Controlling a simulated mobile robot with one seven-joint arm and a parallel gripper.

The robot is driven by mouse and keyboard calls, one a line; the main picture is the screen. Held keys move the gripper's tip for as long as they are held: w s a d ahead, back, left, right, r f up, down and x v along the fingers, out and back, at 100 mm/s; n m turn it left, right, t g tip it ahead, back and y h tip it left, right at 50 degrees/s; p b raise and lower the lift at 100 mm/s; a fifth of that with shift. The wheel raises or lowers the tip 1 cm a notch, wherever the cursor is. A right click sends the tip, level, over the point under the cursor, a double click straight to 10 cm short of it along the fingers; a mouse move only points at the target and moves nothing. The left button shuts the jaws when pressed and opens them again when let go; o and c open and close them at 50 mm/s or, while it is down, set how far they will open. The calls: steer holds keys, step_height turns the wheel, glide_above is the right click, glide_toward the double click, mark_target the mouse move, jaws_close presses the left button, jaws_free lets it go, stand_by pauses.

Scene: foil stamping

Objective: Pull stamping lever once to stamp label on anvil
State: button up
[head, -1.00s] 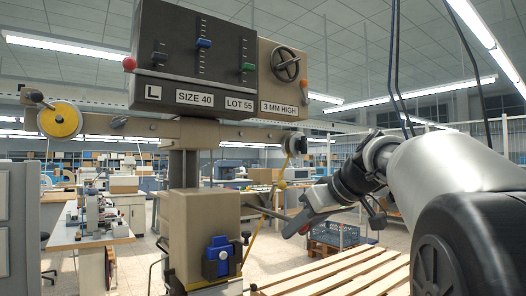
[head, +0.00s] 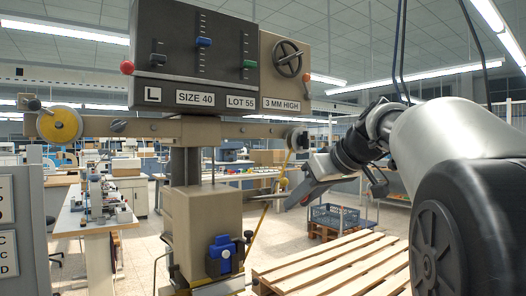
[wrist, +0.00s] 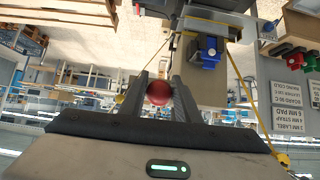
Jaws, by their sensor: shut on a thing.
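The stamping press has a beige lower head (head: 200,225) with a blue clamp (head: 222,255) on its front. The lever (head: 262,197) sticks out from the right side of this head, close to level. My gripper (head: 287,198) is at the lever's outer end, to the right of the press. In the wrist view, the lever's red ball knob (wrist: 158,93) sits between my two dark fingers, which are shut on it. The head view cuts off the press below the clamp. I cannot make out the label or the anvil.
A yellow foil reel (head: 60,126) hangs on the crossbar at left, and a yellow strip runs down near the lever. A wooden pallet (head: 335,265) lies below right. A grey cabinet (head: 22,210) stands at the left edge. A blue crate (head: 335,215) is farther back.

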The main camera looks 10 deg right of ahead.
steer(key=r+p, duration=0.1)
steer(key=r, duration=0.1)
steer(key=r+p, duration=0.1)
steer(key=shift+w+r+p, duration=0.15)
steer(key=shift+w+p, duration=0.1)
steer(key=shift+p, duration=0.05)
steer(key=r+p, duration=0.1)
steer(key=w+r+p, duration=0.1)
steer(key=shift+a+r+p, duration=0.25)
steer(key=shift+r+p, duration=0.05)
steer(key=shift+r, duration=0.05)
steer(key=shift+w+a+r+p, duration=0.2)
steer(key=shift+w+r+p, duration=0.2)
steer(key=shift+r+p, duration=0.25)
steer(key=shift+w+a+r+p, duration=0.15)
steer(key=shift+w+r+p, duration=0.2)
steer(key=shift+r+p, duration=0.3)
steer(key=shift+w+a+r+p, duration=0.2)
steer(key=shift+w+r+p, duration=0.2)
steer(key=shift+r+p, duration=0.25)
steer(key=o, duration=1.3)
steer(key=shift+w+f, duration=0.1)
steer(key=shift+f, duration=0.1)
steer(key=shift+s+d, duration=0.1)
steer(key=shift+s, duration=0.1)
steer(key=p+v, duration=0.1)
steer(key=v, duration=1.6)
steer(key=shift+s, duration=0.1)
